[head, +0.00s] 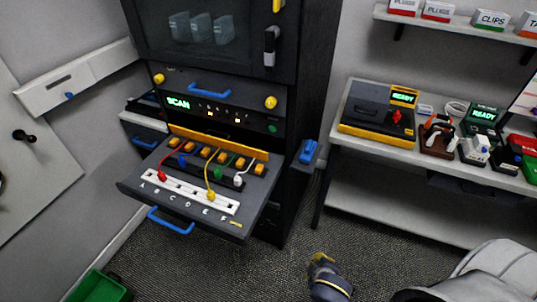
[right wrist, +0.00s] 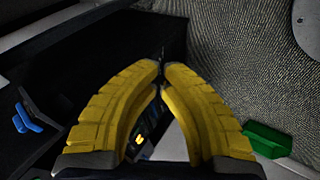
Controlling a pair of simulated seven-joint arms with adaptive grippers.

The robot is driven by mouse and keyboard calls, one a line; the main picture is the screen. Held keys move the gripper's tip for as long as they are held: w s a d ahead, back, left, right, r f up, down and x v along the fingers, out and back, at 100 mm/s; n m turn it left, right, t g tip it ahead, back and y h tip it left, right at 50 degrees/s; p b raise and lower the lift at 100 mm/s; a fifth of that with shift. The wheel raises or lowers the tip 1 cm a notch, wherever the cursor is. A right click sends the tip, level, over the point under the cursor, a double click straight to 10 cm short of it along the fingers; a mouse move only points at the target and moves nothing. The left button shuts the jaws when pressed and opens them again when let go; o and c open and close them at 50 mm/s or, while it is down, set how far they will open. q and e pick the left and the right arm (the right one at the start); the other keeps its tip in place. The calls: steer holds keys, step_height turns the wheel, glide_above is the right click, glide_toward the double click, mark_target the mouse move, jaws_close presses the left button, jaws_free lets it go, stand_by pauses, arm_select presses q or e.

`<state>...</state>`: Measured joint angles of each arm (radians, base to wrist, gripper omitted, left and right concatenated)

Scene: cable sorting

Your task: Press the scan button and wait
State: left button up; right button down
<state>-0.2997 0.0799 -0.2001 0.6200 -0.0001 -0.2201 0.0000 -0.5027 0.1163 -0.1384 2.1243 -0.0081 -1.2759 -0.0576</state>
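The scanner panel (head: 215,112) is in the dark cabinet in the head view, with a green lit SCAN display (head: 178,103) at its left. A small round green button (head: 272,128) sits at the panel's right end; I cannot read a label on it. My right gripper (head: 321,258) is low in the head view, over the carpet, to the right of and below the cabinet, apart from the panel. In the right wrist view its yellow fingers (right wrist: 161,67) come together at the tips, with nothing seen between them. My left gripper is not in view.
A pulled-out tray (head: 130,187) below the panel holds red, blue, green, yellow and white cables over a lettered strip. A blue handle (head: 170,222) juts from its front. A shelf with a tester (head: 375,110) and several devices stands right. A green bin (head: 100,288) is lower left.

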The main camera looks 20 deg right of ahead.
steer(key=w+a+r+n+t+y, duration=0.1)
steer(key=w+a+r+n+t, duration=0.1)
steer(key=w+r, duration=0.5)
steer(key=w+a+r+n+t+y, duration=0.1)
steer(key=w+r+n+t, duration=0.4)
steer(key=r, duration=0.8)
steer(key=w+a+r+n+t+y, duration=0.2)
steer(key=w+a+r+n+t, duration=0.1)
steer(key=w+r, duration=0.6)
steer(key=shift+w+a+r+n+t, duration=0.4)
steer(key=shift+w+t, duration=0.2)
steer(key=shift+w, duration=0.5)
steer(key=shift+w, duration=0.1)
glide_toward(273, 129)
steer(key=w+a, duration=0.5)
steer(key=a, duration=0.1)
steer(key=shift+w+d, duration=0.85)
steer(key=shift+d, duration=0.1)
steer(key=shift+w+d, duration=0.55)
steer(key=shift+w, duration=0.1)
